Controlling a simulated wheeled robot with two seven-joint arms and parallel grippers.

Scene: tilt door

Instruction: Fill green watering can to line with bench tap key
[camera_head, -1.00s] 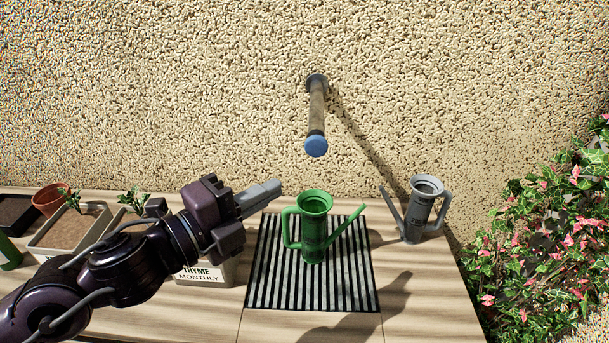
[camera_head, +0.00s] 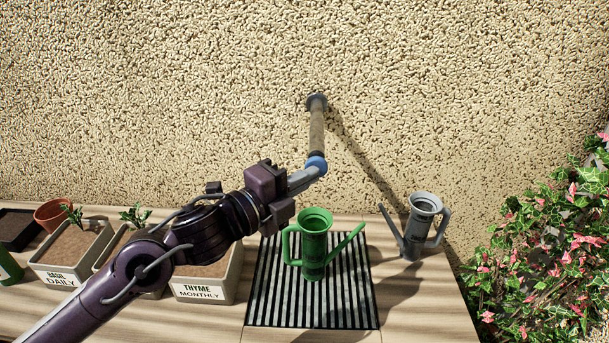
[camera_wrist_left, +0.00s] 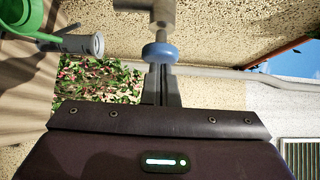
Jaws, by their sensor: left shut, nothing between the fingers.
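The green watering can (camera_head: 314,250) stands upright on a dark slatted grate (camera_head: 340,312) on the bench, below the wall pipe. It also shows at the upper left of the left wrist view (camera_wrist_left: 30,18). The pipe (camera_head: 317,128) comes out of the wall and ends in a blue collar (camera_head: 317,162), which also shows in the left wrist view (camera_wrist_left: 160,52). My left gripper (camera_head: 318,172) is shut and empty, its fingertips at the blue collar and seemingly touching it. The fill line and water level cannot be made out. No separate tap key is seen. My right gripper is out of view.
A grey watering can (camera_head: 418,235) stands right of the grate. Planters, including one labelled thyme monthly (camera_head: 203,280), and a terracotta pot (camera_head: 53,214) are on the left of the bench. A leafy flowering bush (camera_head: 550,250) is at the right.

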